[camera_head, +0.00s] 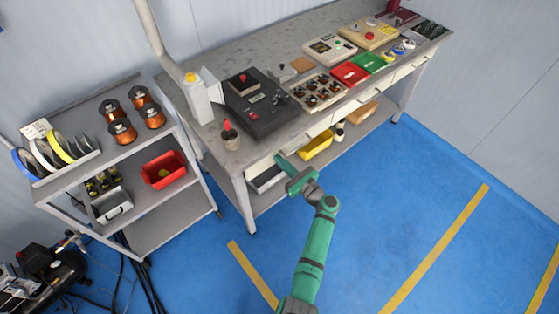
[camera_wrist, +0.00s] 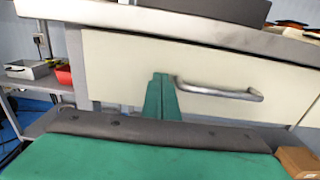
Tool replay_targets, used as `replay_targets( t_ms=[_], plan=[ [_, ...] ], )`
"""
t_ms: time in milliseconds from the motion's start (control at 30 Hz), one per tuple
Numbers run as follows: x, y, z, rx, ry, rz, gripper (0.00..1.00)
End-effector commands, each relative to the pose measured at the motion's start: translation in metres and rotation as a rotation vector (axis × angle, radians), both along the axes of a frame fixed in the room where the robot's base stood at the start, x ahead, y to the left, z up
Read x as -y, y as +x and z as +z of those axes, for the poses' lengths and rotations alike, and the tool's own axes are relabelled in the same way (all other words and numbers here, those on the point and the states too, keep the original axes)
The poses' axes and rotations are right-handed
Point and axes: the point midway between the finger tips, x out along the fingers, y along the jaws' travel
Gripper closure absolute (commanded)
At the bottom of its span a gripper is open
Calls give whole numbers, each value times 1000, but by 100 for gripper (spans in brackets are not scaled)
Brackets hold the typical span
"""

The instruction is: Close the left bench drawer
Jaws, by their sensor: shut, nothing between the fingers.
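The left bench drawer (camera_wrist: 125,60) has a cream front with a grey bar handle (camera_wrist: 215,90); it fills the middle of the wrist view, just under the bench top. In the head view its pale front (camera_head: 262,163) is at the bench's near-left end, partly behind my gripper (camera_head: 281,160). The front looks close to the bench edge; I cannot tell whether a small gap is left. In the wrist view my gripper (camera_wrist: 162,92) is shut and empty, its green fingertips at the drawer front, by the handle's left end. I cannot tell whether they touch it.
The workbench (camera_head: 215,137) holds a black winder unit (camera_head: 262,110) and several parts trays. Below it are a grey tray (camera_head: 267,180) and a yellow bin (camera_head: 316,145). A shelf cart (camera_head: 150,233) stands to the left. The blue floor to the right is clear.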

Motion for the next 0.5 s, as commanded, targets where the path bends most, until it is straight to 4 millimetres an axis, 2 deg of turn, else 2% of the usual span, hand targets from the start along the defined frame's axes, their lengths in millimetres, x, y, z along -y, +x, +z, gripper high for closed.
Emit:
replay_targets(
  t_ms=[200,500],
  plan=[
    [34,-37,-3,-3,6,-12,100],
    [60,-82,-3,-3,8,-3,100]
  ],
)
